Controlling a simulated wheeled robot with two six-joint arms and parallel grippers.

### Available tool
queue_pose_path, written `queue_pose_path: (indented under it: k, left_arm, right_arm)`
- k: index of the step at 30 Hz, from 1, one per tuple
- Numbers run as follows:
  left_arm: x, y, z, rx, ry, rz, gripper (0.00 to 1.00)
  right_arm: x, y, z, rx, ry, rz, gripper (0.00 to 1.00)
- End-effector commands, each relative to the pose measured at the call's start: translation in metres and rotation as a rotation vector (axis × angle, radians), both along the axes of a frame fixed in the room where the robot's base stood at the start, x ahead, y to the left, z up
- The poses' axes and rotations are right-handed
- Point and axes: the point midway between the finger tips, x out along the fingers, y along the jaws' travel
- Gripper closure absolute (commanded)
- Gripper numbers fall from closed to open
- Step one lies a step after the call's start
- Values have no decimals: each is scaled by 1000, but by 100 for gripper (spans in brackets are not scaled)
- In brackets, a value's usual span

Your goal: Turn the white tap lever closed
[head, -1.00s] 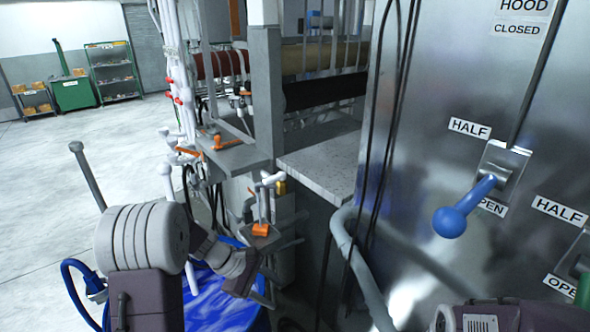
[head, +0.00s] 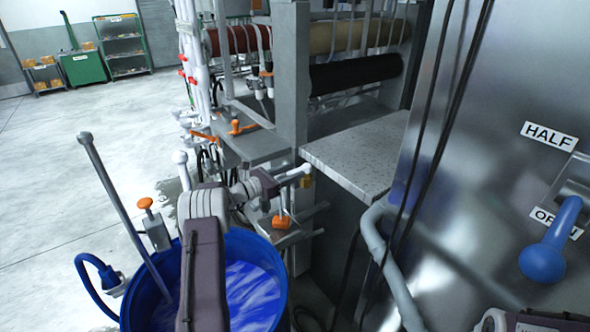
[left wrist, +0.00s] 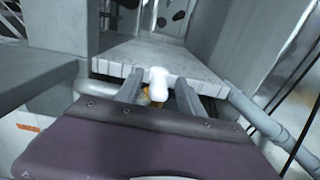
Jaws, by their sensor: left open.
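The white tap lever (head: 299,171) sticks out just left of the speckled shelf's front corner in the head view, with a small yellow-brass part below it. My left gripper (head: 283,180) is right at the lever, reaching in from the left. In the left wrist view the two fingers of my left gripper (left wrist: 158,97) are apart, and the rounded white lever (left wrist: 158,78) lies between their tips. I cannot tell whether either finger touches it. The tap's body is mostly hidden behind the gripper. My right gripper does not show.
The speckled shelf (head: 365,150) lies just beyond the lever. An orange tap handle (head: 282,221) sits below. A blue barrel (head: 268,238) of blue liquid, with a grey rod (head: 115,200), stands under my left arm. A grey pipe (head: 388,262) and steel panel are right.

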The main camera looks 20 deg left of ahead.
Motion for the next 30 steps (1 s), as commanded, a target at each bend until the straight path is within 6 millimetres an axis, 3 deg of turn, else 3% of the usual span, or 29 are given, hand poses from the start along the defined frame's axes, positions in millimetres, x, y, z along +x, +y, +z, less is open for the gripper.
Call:
queue_pose_path:
  k: [4, 11, 16, 30]
  left_arm:
    - [10, -6, 0, 1, 0, -1, 55]
    - [11, -7, 0, 1, 0, 0, 55]
    - [11, -7, 0, 1, 0, 0, 99]
    - [11, -7, -1, 2, 1, 0, 100]
  right_arm:
    - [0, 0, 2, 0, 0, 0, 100]
    - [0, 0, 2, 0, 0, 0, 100]
    - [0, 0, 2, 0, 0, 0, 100]
    - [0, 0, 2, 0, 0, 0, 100]
